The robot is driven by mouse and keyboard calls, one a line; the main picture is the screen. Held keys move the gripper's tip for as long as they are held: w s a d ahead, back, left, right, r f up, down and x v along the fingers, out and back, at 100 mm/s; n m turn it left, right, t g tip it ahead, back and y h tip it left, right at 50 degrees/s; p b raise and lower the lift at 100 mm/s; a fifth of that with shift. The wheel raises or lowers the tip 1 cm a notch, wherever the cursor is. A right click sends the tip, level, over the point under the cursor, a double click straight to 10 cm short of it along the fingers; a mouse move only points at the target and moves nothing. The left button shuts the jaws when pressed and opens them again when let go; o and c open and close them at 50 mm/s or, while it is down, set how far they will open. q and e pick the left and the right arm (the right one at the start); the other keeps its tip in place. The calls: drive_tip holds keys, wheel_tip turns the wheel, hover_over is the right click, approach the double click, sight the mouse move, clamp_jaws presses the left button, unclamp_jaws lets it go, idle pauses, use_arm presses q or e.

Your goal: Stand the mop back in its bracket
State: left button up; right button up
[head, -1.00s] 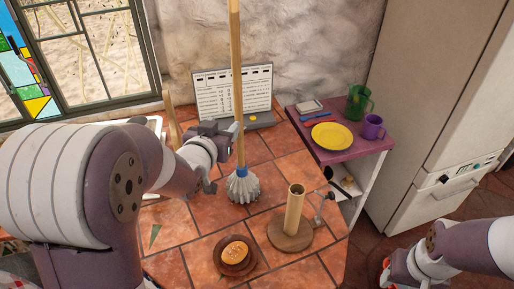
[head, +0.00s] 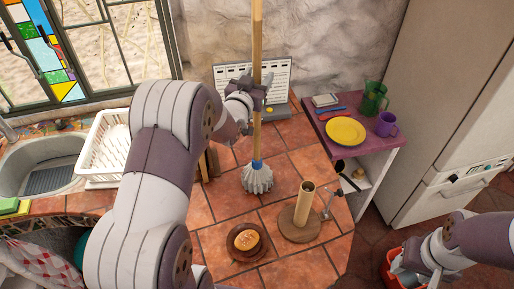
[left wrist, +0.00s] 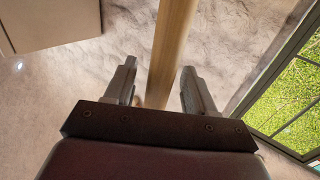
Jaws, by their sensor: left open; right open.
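The mop stands upright on the tiled counter in the head view. It has a long wooden handle (head: 257,38), a blue collar and a grey string head (head: 257,180). My left gripper (head: 260,88) is open at the handle, well above the head. In the left wrist view the handle (left wrist: 173,35) passes between the spread fingers (left wrist: 159,68); contact cannot be told. My right gripper (head: 403,268) is open at the lower right, over a red bucket (head: 390,272). A small grey metal fitting (head: 328,208) sits beside a wooden post; I cannot tell whether it is the bracket.
The wooden post (head: 304,203) on a round base and a bread roll (head: 247,240) on a board stand in front of the mop. A printed board (head: 228,77) leans behind. A purple shelf (head: 374,140) with a yellow plate is right; a dish rack (head: 103,147) is left.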

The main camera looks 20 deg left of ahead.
use_arm(q)
drive_tip(key=shift+s, duration=0.15)
clamp_jaws()
idle(1.1)
drive_tip(key=shift+r, duration=0.15)
